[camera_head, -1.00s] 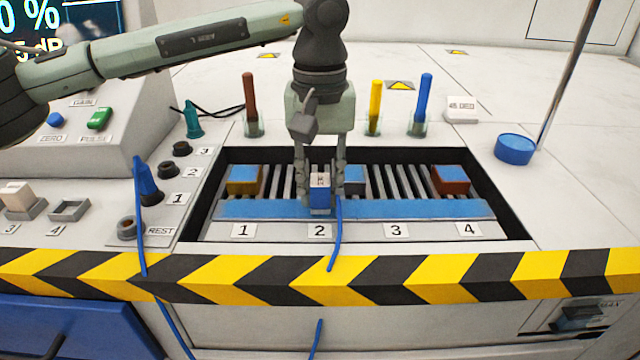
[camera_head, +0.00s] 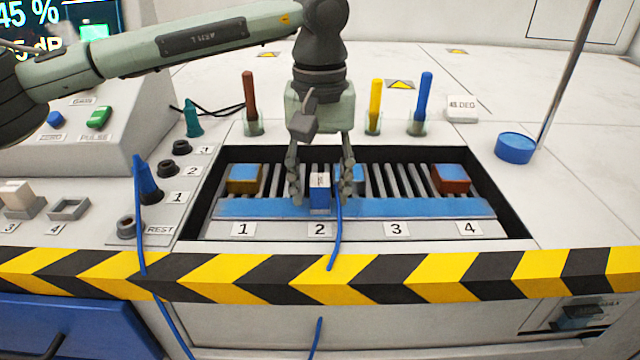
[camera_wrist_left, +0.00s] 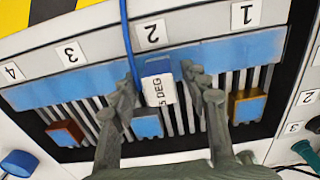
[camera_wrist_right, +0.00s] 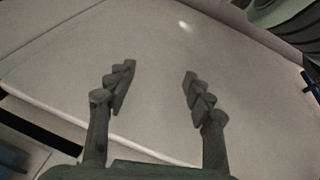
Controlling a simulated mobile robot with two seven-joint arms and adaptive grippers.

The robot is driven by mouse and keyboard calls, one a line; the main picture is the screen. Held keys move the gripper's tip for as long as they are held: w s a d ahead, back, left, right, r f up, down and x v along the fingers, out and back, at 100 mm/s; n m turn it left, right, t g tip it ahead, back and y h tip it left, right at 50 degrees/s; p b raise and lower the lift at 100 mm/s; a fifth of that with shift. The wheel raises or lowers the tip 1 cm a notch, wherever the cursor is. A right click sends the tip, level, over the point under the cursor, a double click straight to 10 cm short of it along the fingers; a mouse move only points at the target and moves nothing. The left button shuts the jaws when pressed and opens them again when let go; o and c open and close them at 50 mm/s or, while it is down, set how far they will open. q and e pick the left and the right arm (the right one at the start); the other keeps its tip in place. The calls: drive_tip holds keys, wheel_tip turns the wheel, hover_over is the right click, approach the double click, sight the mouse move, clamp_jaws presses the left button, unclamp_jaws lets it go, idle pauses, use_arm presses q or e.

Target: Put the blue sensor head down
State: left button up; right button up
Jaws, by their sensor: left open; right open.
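The blue sensor head (camera_head: 319,194) has a white label on its top and a blue cable on its right side. It stands on the blue strip (camera_head: 410,208) in front of label 2. My left gripper (camera_head: 320,192) is open, with one finger on each side of the sensor head and gaps visible between. In the left wrist view the sensor head (camera_wrist_left: 158,88) sits between the spread fingers, its label partly reading "DEG". My right gripper (camera_wrist_right: 150,90) is open and empty over a pale surface, and is not in the head view.
In the slatted tray lie a yellow-sided block (camera_head: 244,178), a dark-sided block (camera_head: 354,180) behind the sensor head and a red-brown block (camera_head: 451,179). Brown (camera_head: 250,100), yellow (camera_head: 375,105) and blue (camera_head: 424,100) sticks stand behind. A blue round pot (camera_head: 515,148) stands right.

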sight(320, 180)
use_arm(q)
wheel_tip(320, 180, up, 11)
drive_tip(key=shift+f, duration=0.1)
drive_tip(key=shift+r, duration=0.7)
use_arm(e)
drive_tip(key=shift+s+d+f, duration=0.15)
drive_tip(key=shift+f, duration=0.55)
drive_tip(key=shift+r, duration=0.1)
